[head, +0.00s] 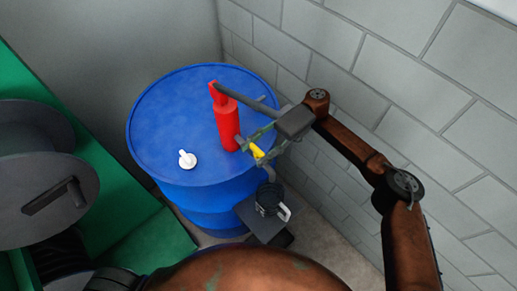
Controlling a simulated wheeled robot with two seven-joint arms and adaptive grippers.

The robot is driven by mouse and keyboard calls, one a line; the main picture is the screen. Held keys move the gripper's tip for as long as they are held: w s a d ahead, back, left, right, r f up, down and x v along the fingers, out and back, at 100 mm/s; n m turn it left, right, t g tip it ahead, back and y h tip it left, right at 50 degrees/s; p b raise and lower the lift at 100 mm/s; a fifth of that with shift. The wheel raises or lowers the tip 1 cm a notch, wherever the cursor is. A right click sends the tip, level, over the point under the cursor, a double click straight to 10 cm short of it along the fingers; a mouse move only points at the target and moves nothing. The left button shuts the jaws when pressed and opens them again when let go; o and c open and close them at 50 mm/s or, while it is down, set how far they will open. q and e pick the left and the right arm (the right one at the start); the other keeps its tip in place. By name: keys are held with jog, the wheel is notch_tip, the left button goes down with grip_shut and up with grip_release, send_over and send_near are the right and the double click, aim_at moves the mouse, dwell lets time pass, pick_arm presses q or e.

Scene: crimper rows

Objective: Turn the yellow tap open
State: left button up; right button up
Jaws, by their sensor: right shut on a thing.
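The yellow tap handle (257,152) shows at the right side of a blue drum (165,135), just above a grey spout. My right gripper (252,146) reaches in from the right with its fingers at the yellow handle. It is shut on the handle, and the fingers and grey gripper body hide part of it. Below the spout, a dark container with a light handle (270,200) stands on a small grey stand. My left gripper is not in view.
A red hand pump (228,125) with a grey arm stands on the drum, close to my right gripper. A white cap (187,159) is on the drum top. Green racking with grey reels (45,165) is at the left. A block wall (390,85) runs close behind my right arm.

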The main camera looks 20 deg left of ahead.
aim_at(257, 149)
jog(key=o, duration=1.2)
notch_tip(257, 149, up, 10)
dwell(0.6)
